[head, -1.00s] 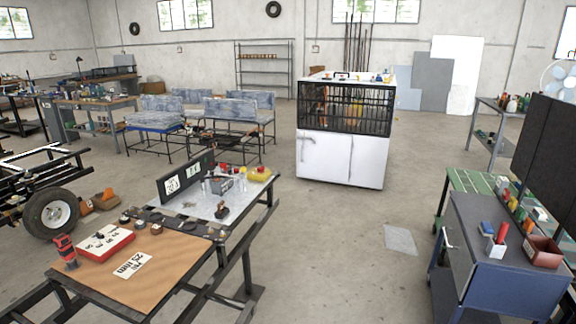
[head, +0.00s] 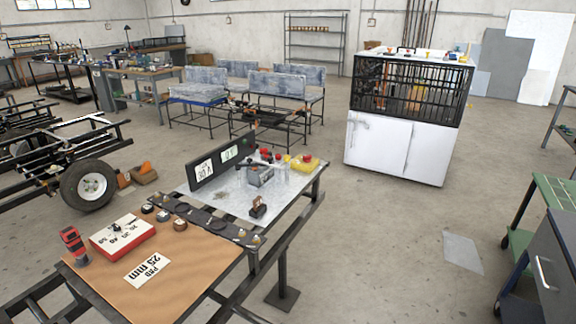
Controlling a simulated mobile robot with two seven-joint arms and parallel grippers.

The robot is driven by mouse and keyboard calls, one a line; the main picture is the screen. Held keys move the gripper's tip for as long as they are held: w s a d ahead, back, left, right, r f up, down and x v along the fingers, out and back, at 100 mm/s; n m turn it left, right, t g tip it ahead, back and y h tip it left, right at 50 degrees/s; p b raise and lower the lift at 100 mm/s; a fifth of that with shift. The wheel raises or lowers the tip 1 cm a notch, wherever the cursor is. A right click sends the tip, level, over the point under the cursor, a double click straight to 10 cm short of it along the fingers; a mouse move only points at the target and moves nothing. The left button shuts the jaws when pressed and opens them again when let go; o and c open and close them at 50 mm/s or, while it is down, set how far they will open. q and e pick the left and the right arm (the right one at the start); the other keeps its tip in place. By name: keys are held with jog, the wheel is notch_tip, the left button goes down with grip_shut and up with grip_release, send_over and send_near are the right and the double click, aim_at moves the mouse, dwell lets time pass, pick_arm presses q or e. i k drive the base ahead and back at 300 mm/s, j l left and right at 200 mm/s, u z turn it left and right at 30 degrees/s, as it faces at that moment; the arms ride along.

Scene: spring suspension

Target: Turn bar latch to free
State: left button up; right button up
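A workbench (head: 185,283) stands in the near foreground with a brown mat and a grey metal plate (head: 222,207). Between them runs a dark bar (head: 205,219) with several small round knobs along it. A small brown and black fixture (head: 258,207) stands on the grey plate. A grey block-like device (head: 260,174) sits farther back on the plate. I cannot tell which of these is the bar latch or how it is turned. Neither of my grippers shows in the head view.
A white cabinet with a cage (head: 400,150) stands behind. A wheeled frame (head: 88,186) is at left.

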aim_at(287, 158)
jog(key=i+l+u, duration=0.15)
jog(key=i+l, duration=0.9)
jog(key=i+l+u, duration=0.2)
jog(key=i+l, duration=0.95)
